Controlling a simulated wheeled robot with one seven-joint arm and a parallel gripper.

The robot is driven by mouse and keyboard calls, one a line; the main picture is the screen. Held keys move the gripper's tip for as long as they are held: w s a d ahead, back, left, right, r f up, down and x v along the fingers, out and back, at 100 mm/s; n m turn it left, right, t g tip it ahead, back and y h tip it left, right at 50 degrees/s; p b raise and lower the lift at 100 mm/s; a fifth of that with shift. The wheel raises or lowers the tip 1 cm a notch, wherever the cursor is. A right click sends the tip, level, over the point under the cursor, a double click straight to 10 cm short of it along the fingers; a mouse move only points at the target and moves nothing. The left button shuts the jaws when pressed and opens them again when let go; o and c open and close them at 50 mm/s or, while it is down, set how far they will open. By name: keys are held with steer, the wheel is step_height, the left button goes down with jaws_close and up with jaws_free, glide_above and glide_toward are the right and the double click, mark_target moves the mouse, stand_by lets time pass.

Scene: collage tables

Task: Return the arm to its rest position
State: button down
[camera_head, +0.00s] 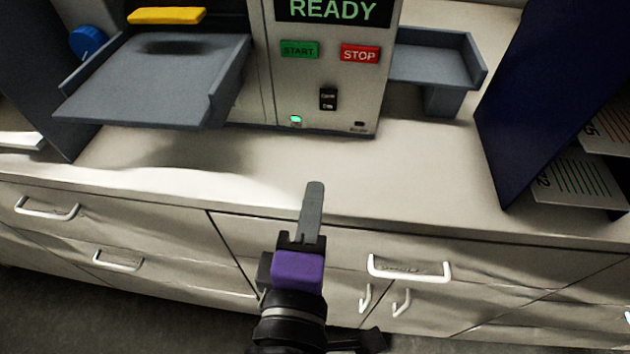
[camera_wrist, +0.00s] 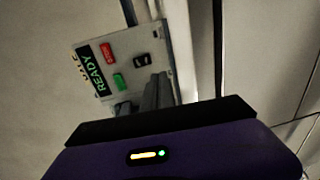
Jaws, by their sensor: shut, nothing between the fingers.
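My gripper (camera_head: 313,198) is in front of the counter's front edge in the head view, with its grey fingers pointing toward the machine. The fingers are together and nothing shows between them. In the wrist view the grey fingers (camera_wrist: 157,92) show above the dark and purple gripper body. The machine (camera_head: 322,105) stands on the counter beyond my gripper, apart from it. Its screen reads READY, and it has a green START button (camera_head: 299,50) and a red STOP button (camera_head: 360,54). The machine also shows tilted in the wrist view (camera_wrist: 128,52).
A grey tray (camera_head: 170,85) is left of the machine, with a yellow piece (camera_head: 166,15) above it. A smaller grey tray (camera_head: 435,60) is at its right. A dark blue panel (camera_head: 545,90) stands farther right. Drawer handles (camera_head: 408,270) stick out below the counter (camera_head: 425,175).

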steer(key=s+a+m+y, duration=0.1)
steer(key=s+a+y, duration=0.2)
steer(key=a+y, duration=0.4)
steer(key=s+d+f+m+h, duration=0.2)
steer(key=s+d+f+m, duration=0.2)
steer(key=d, duration=0.6)
steer(key=s+d+f+m+g+h, duration=0.1)
steer(key=s+d+f+m+h, duration=0.1)
steer(key=s+d+f+m, duration=0.3)
steer(key=s+d+f+m+g+h, duration=0.1)
steer(key=s+d+f+m+h, duration=0.1)
steer(key=s+d+f+m, duration=0.2)
steer(key=s+d+m, duration=0.3)
steer(key=s+d, duration=0.4)
steer(key=d, duration=0.3)
steer(key=shift+d+f+m, duration=0.3)
steer(key=shift+d+f, duration=0.1)
